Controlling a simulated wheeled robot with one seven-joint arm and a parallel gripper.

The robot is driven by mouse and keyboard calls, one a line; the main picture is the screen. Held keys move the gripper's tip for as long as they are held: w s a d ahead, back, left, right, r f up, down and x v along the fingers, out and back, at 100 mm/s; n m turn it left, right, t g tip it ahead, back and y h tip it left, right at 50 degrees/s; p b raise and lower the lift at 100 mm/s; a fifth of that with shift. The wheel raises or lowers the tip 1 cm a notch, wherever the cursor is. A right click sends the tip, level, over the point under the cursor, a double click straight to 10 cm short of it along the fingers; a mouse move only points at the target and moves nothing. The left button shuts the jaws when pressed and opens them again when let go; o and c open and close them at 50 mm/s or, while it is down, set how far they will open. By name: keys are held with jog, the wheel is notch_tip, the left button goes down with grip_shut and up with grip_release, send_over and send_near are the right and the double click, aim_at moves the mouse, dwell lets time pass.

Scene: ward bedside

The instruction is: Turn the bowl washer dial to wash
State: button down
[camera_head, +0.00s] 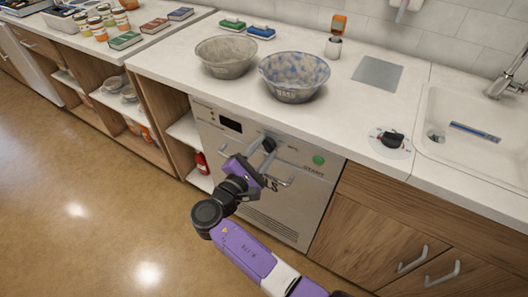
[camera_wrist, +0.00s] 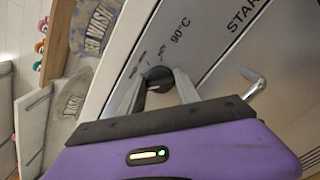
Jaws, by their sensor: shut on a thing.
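The bowl washer (camera_head: 285,200) is a pale grey front-loading unit under the counter. Its black dial (camera_head: 269,143) sits in the upper middle of the front panel and also shows in the wrist view (camera_wrist: 159,76). My gripper (camera_head: 264,150) reaches up to the panel, and its two fingers are closed on the sides of the dial. In the wrist view my gripper (camera_wrist: 158,88) partly covers the dial and its markings. A "90°C" label shows beside it; I cannot read where the dial points.
A green START button (camera_head: 318,160) and a bar handle lie right of the dial. Two bowls, one grey-beige (camera_head: 227,57) and one blue-speckled (camera_head: 293,77), stand on the counter above. A black knob (camera_head: 390,140) sits near the sink (camera_head: 475,110). The floor before the washer is clear.

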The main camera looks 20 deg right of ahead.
jog(key=m+b, duration=0.1)
jog(key=m, duration=0.1)
jog(key=m+b, duration=0.4)
jog(key=shift+f+m, duration=0.3)
jog(key=shift+f, duration=0.05)
jog(key=m+b, duration=0.4)
jog(key=shift+m+b, duration=1.05)
jog(key=shift+m, duration=0.05)
jog(key=shift+r, duration=0.1)
jog(key=c, duration=0.9)
grip_release()
jog(key=shift+v, duration=3.95)
